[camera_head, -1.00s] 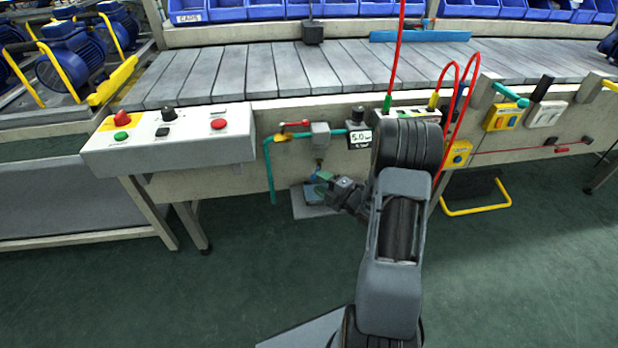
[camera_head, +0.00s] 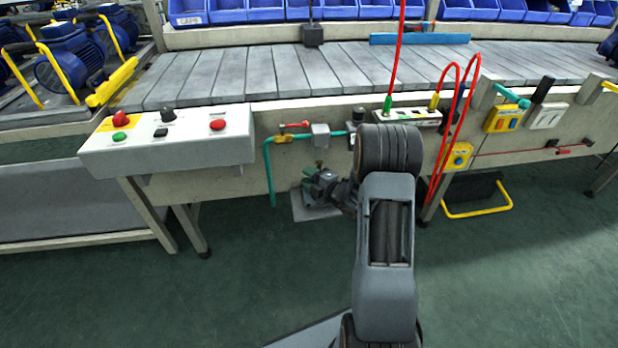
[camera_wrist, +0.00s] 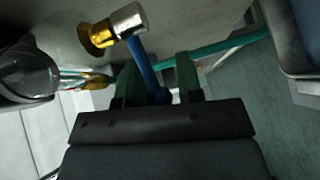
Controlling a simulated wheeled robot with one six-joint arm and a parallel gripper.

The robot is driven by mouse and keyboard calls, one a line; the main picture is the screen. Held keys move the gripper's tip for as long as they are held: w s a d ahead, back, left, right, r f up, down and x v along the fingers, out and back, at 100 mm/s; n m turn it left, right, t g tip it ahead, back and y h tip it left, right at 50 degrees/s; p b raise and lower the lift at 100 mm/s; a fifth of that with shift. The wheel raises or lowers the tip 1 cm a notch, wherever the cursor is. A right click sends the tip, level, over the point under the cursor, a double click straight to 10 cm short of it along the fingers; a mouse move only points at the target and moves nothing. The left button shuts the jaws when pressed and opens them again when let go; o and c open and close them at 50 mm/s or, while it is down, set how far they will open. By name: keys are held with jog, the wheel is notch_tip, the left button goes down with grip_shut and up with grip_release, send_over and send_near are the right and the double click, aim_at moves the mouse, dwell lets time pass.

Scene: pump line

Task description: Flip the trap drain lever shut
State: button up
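The trap drain lever (camera_wrist: 142,62) is a blue bar in the wrist view. It runs from a silver and brass valve (camera_wrist: 112,28) at the top down between my fingers. My gripper (camera_wrist: 156,72) has its two green fingers apart, one on each side of the lever. The right finger shows a gap to the lever; the left one is close, and I cannot tell if it touches. The lever is not discernible there.
A clear rounded bowl (camera_wrist: 25,75) with a brass fitting (camera_wrist: 95,80) is close on the left in the wrist view. A teal pipe (camera_wrist: 232,46) runs behind the fingers. A control box (camera_head: 168,140) juts out on the left. The green floor in front is clear.

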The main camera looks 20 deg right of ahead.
grip_shut()
jog(key=shift+w+a+m+t+h+b, duration=0.1)
jog(key=shift+w+m+t+h+b, duration=0.15)
jog(key=shift+m+h+b, duration=0.45)
jog(key=shift+w+a+m+t+h+b, duration=0.1)
jog(key=shift+w+m+t+h+b, duration=0.2)
jog(key=shift+h+b, duration=0.7)
jog(key=shift+w+a+m+t+h+b, duration=0.15)
jog(key=shift+m+t+h+b, duration=0.1)
jog(key=shift+m+h+b, duration=0.5)
jog(key=shift+o, duration=1.6)
grip_release()
jog(key=s+d+p, duration=0.2)
jog(key=s+p, duration=0.2)
jog(key=s, duration=0.9)
jog(key=shift+s+d+r+p, duration=0.15)
jog(key=shift+s+r+p, duration=0.15)
jog(key=shift+s+p, duration=0.1)
